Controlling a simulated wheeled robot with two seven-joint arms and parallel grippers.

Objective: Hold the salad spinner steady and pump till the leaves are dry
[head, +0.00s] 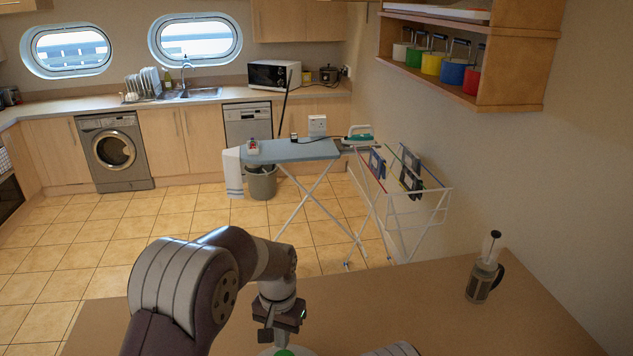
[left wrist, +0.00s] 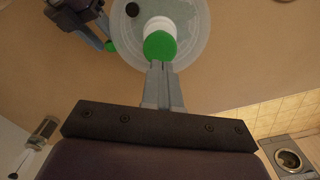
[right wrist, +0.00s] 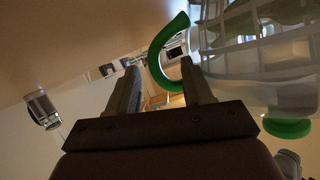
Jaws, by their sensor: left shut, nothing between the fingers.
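The salad spinner shows in the left wrist view as a round translucent lid (left wrist: 192,50) with a white pump stem and green knob (left wrist: 160,45). In the head view only its green knob (head: 284,352) and a bit of lid show at the bottom edge. My left gripper (left wrist: 158,66) is shut and empty, its fingertips at the knob's edge; contact is unclear. My right gripper (right wrist: 160,78) is open beside the spinner's clear bowl (right wrist: 262,52). A curved green handle (right wrist: 156,55) shows between its spread fingers.
A French press (head: 482,278) stands on the brown table (head: 420,305) at the right. The table between it and my left arm is clear. Beyond are an ironing board (head: 295,151) and a drying rack (head: 410,195).

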